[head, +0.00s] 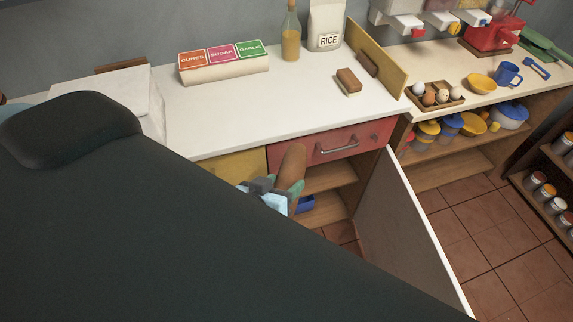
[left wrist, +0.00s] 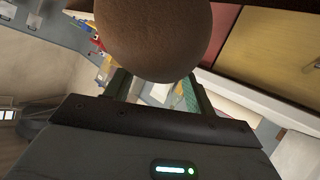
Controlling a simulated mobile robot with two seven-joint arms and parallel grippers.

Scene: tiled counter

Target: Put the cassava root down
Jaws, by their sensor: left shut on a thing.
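The cassava root (head: 292,163) is brown and elongated. My left gripper (head: 275,187) is shut on its lower part, and the root stands up from the fingers in front of the counter's drawer fronts. In the left wrist view the root (left wrist: 155,38) shows as a large brown round end beyond the fingers of my left gripper (left wrist: 155,88). The white countertop (head: 225,120) lies behind and above the root in the head view. My dark arm hides much of the foreground. My right gripper is not in view.
An open cabinet door (head: 400,235) sticks out right of the root, beside open shelves (head: 325,178). On the counter stand a labelled box (head: 224,67), a bottle (head: 291,38), a rice bag (head: 327,22) and a brown block (head: 348,80). The counter's middle and front are clear.

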